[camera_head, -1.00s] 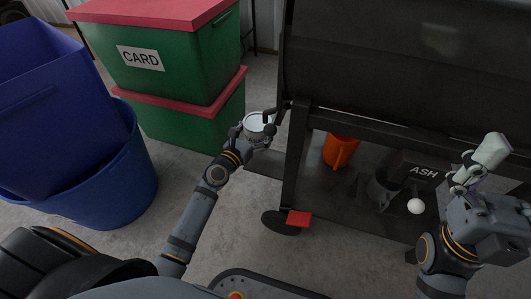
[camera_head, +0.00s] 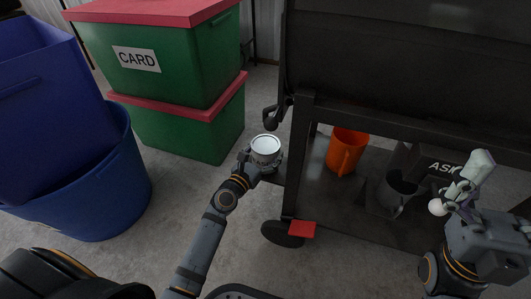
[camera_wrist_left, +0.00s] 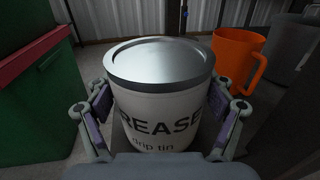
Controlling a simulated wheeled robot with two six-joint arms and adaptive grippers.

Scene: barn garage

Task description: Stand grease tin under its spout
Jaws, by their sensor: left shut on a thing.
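The grease tin (camera_head: 265,152) is a pale can with a silvery top. It looks upright, and its lettering "GREASE drip tin" shows partly in the left wrist view (camera_wrist_left: 160,110). My left gripper (camera_head: 260,165) is shut on it, with a finger on each side. A dark hooked fitting (camera_head: 271,118), which looks like the spout, is on the left end of the black cooker, just above the tin in the head view. I cannot tell whether the tin is directly under it or touches the dark ledge (camera_head: 276,182). My right gripper (camera_head: 462,187) is at the far right; its grip is unclear.
The black cooker's frame leg (camera_head: 294,165) stands close right of the tin. An orange mug (camera_head: 345,153) and a grey mug (camera_head: 398,190) are on its lower shelf, near an ASH box (camera_head: 437,165). Green CARD crates (camera_head: 170,75) and blue bins (camera_head: 95,195) stand left.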

